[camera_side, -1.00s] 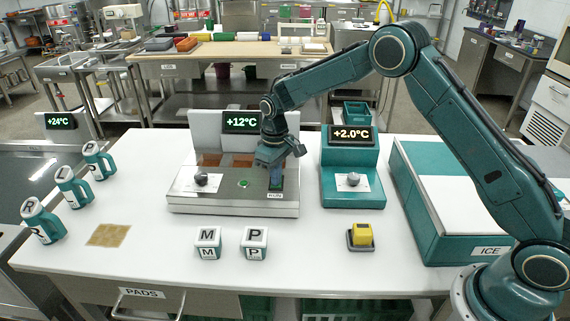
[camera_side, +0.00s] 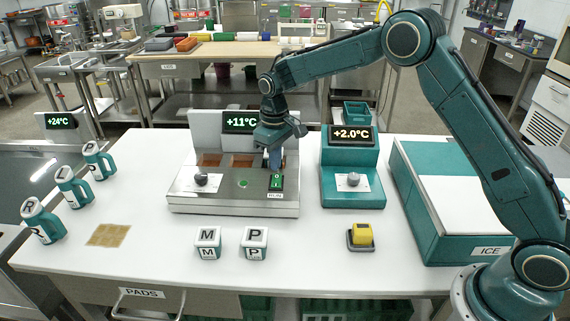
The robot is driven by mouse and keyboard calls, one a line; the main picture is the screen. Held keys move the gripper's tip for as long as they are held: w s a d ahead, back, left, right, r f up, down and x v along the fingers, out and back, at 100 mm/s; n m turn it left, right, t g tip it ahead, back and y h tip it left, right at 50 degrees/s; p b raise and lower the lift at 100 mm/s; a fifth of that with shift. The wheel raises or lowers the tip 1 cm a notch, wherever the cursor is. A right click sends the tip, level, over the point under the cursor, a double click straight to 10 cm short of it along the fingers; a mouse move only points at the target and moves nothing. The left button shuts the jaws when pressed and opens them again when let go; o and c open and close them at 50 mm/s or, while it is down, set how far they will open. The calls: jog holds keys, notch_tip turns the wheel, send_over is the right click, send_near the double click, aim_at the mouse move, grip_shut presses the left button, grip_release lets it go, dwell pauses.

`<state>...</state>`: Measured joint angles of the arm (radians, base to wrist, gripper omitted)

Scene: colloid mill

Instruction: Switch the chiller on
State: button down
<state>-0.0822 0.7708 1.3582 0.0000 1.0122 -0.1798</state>
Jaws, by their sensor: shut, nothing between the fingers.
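A steel machine (camera_side: 232,205) with a display (camera_side: 240,122) reading +11°C stands at the middle of the white table. On its front right is a small rocker switch (camera_side: 277,182) lit green, over a label too small to read surely. My gripper (camera_side: 275,163) is shut and empty, pointing down just above and behind the switch; it appears clear of it. I cannot tell from labels which one is the chiller.
The front table is mostly free.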

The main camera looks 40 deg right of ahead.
jog(key=shift+r, duration=1)
jog(key=s+d+r+m+t, duration=0.1)
jog(key=s+d+r+t, duration=0.2)
jog(key=s+r, duration=1.4)
jog(key=s+d+m+t, duration=0.1)
jog(key=s+m+t, duration=0.1)
jog(key=s, duration=1.8)
jog(key=shift+s+d+f+t, duration=0.3)
jog(key=shift+s+f, duration=0.05)
jog(key=shift+s, duration=0.05)
